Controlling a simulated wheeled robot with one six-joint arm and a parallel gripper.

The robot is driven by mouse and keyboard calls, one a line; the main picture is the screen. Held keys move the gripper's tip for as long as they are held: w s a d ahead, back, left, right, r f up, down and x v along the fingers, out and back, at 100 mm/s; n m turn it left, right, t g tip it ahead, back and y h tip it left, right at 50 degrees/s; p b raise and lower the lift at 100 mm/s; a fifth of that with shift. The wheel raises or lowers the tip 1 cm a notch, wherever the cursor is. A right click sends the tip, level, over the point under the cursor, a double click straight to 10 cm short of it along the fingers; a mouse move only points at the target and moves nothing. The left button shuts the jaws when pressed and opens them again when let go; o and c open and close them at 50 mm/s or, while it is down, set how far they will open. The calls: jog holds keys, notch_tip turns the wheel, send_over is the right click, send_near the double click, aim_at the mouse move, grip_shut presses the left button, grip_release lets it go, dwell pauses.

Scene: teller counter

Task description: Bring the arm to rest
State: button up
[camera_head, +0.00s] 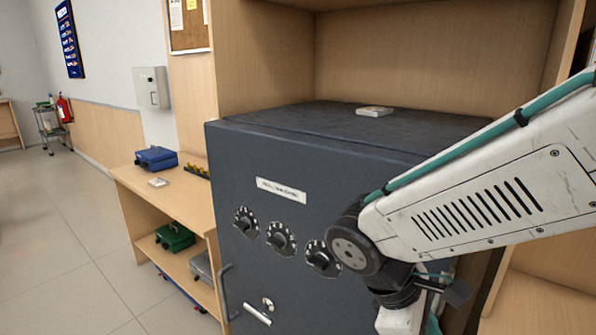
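My arm (480,195) reaches in from the right edge, in front of the right side of a dark grey safe (245,165). Its lower end, with dark joints, hangs beside the safe's front at the bottom right. My gripper's fingers are not visible; the wrist runs down out of the picture. I cannot tell whether the arm touches the safe. The safe's door looks shut, with several black dials, a white label (281,190), a handle (226,292) and a keyhole lever (258,314).
A small white block (374,111) lies on the safe, inside a wooden cabinet (265,60). A wooden shelf unit (190,198) at left holds a blue box (156,158) and a green box (175,237). The tiled floor (60,240) at left is clear. A trolley (50,125) stands far back.

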jog(key=s+d+r+m+t+y, duration=0.3)
jog(key=s+d+r+m+y, duration=0.3)
jog(key=m, duration=0.5)
jog(key=shift+d+r+m, duration=0.4)
jog(key=shift+d+r, duration=0.35)
jog(key=shift+r, duration=0.2)
jog(key=shift+s, duration=0.1)
